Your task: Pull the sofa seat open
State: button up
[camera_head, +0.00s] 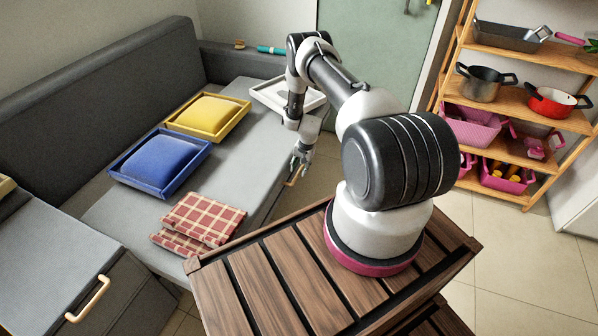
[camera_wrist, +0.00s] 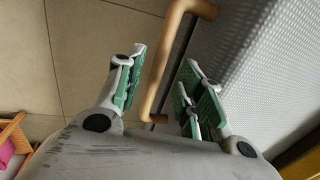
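The grey sofa seat (camera_head: 232,168) runs along the left in the head view. Its wooden bar handle (camera_head: 293,179) is on the front side, partly hidden by my gripper (camera_head: 302,156). In the wrist view the handle (camera_wrist: 158,82) runs between the fingers of my gripper (camera_wrist: 165,74). The fingers, with green pads, are apart on either side of it, and gaps show on both sides. The textured grey seat (camera_wrist: 272,48) lies to the right. I see no clear opening along the seat's front.
A blue cushion tray (camera_head: 117,168), a yellow cushion tray (camera_head: 240,120), a folded checked cloth (camera_head: 205,218) and a white tray (camera_head: 262,92) lie on the seat. A wooden shelf (camera_head: 520,105) with pots and pink baskets stands right. Tiled floor is free between.

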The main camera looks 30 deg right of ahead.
notch_tip(320, 180, up, 9)
jog(key=s+d, duration=0.1)
jog(key=shift+s, duration=0.2)
dwell(0.4)
jog(key=s+a+r+n+g+y, duration=0.1)
jog(key=s+a+r+n+g, duration=0.2)
jog(key=s, duration=0.6)
jog(key=s+a+r+n+g, duration=0.1)
jog(key=s+r, duration=0.2)
jog(key=r, duration=0.7)
jog(key=s+a+r+n, duration=0.1)
jog(key=s+a+r, duration=0.15)
jog(key=r, duration=0.75)
jog(key=s+a+r+n+g, duration=0.1)
jog(key=s+r, duration=0.3)
jog(key=r, duration=0.7)
jog(key=s+a+r+n+t+h, duration=0.1)
jog(key=s+a+r+n+t, duration=0.1)
jog(key=s+r, duration=0.6)
jog(key=s+a+r+n+t+h, duration=0.1)
jog(key=s+a+r+n+t, duration=0.1)
jog(key=s+r+t, duration=0.3)
jog(key=s+r, duration=0.4)
jog(key=r, duration=0.7)
jog(key=shift+s+a+t, duration=0.15)
jog(key=shift+a+t, duration=0.05)
jog(key=shift+t, duration=0.1)
